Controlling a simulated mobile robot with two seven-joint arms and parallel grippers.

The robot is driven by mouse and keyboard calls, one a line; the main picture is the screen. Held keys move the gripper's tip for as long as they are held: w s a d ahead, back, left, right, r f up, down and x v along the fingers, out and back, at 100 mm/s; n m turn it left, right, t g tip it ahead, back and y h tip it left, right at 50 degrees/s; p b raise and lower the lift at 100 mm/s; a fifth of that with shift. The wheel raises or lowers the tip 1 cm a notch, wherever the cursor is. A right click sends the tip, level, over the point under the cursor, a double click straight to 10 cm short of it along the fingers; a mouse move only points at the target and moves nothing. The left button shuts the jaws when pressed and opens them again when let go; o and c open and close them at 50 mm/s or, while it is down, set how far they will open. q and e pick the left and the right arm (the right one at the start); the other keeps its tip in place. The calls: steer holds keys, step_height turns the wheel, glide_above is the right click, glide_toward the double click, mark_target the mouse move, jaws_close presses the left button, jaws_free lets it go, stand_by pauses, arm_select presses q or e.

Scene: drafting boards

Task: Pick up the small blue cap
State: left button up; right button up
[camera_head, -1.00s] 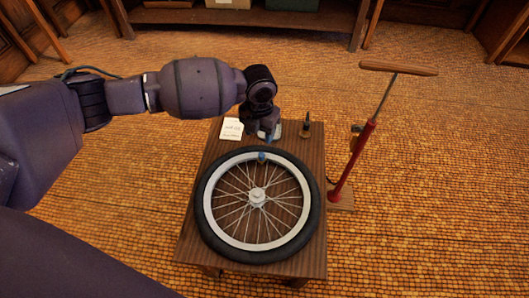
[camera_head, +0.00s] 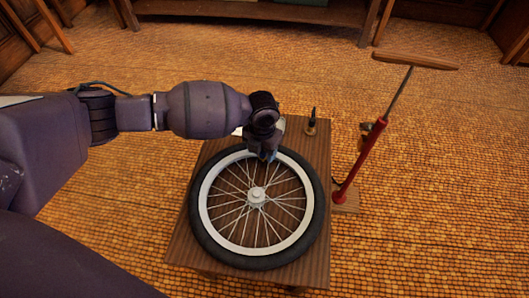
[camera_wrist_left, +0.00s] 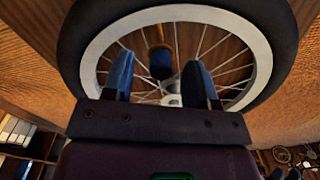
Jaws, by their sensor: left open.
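The small blue cap (camera_wrist_left: 160,62) sits on a brass valve stem at the rim of a spoked wheel (camera_head: 206,207). The wheel, with its black tyre and pale rim, lies flat on a small wooden table and also shows in the left wrist view (camera_wrist_left: 262,62). My left gripper (camera_head: 268,157) is over the far part of the wheel and hides the cap in the head view. In the left wrist view, its blue-tipped fingers (camera_wrist_left: 158,66) are open, and the cap appears between them, apart from both. I cannot tell how far above it they are. My right gripper is not in view.
The small wooden table (camera_head: 306,272) stands on a tiled-looking orange floor. A small dark bottle-like item (camera_head: 311,123) stands at its far right. A white card (camera_head: 238,131) is mostly hidden behind my arm. A red floor pump (camera_head: 362,163) stands right of the table.

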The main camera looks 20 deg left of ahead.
arm_select(q)
steer(key=shift+f, duration=0.1)
jaws_close()
stand_by(0.5)
